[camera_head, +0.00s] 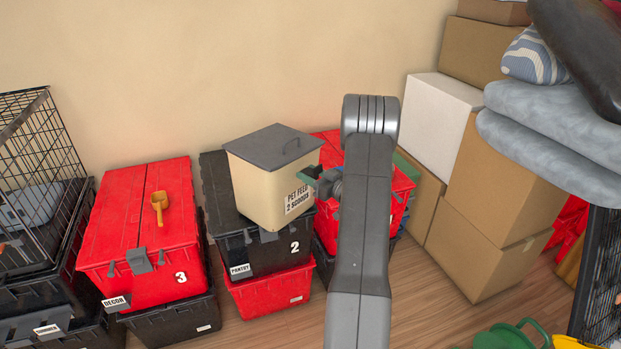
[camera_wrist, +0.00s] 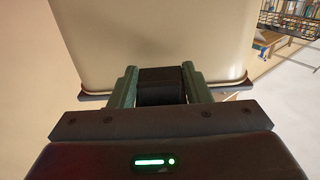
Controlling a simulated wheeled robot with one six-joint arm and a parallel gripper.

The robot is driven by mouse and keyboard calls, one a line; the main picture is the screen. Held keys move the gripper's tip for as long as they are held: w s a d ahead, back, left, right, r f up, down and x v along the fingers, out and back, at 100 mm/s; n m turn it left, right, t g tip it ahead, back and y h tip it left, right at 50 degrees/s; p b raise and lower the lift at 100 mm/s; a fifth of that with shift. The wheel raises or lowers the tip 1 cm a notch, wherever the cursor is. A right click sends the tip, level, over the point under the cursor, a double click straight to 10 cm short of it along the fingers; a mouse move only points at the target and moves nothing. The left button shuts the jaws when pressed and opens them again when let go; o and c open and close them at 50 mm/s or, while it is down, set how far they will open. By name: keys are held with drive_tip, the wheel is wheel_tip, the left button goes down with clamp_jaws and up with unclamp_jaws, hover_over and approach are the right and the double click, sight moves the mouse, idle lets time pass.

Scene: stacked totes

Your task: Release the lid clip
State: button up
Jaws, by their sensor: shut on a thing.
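A cream bin (camera_head: 262,190) with a grey lid (camera_head: 272,142) and a "PET FEED 2 SCOOPS" label stands on a black tote marked 2. My gripper (camera_head: 312,176) is at the bin's right side, just below the lid edge. In the wrist view, the cream wall (camera_wrist: 155,35) fills the upper middle, with the lid rim along its lower edge. My gripper's two green fingers stand either side of a dark block, the lid clip (camera_wrist: 160,87), and are shut on it. In the head view the clip is hidden. Whether it is latched cannot be told.
The black tote (camera_head: 265,255) sits on a red one (camera_head: 270,291). A red tote (camera_head: 140,215) at left bears an orange scoop (camera_head: 159,204). Cardboard boxes (camera_head: 505,195) and grey cushions (camera_head: 550,125) are stacked at right. A wire crate (camera_head: 40,150) stands far left.

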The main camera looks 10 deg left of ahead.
drive_tip(key=f+t+y+b, duration=0.1)
drive_tip(key=b, duration=0.3)
drive_tip(key=shift+y+b, duration=0.3)
drive_tip(key=shift+b, duration=0.1)
drive_tip(key=shift+r+b, duration=0.15)
drive_tip(key=shift+b, duration=0.15)
drive_tip(key=o, duration=0.7)
drive_tip(key=shift+o, duration=0.2)
drive_tip(key=v, duration=1.3)
drive_tip(key=shift+s+d+f+b, duration=0.2)
drive_tip(key=shift+d+f+b, duration=0.1)
drive_tip(key=shift+b, duration=0.05)
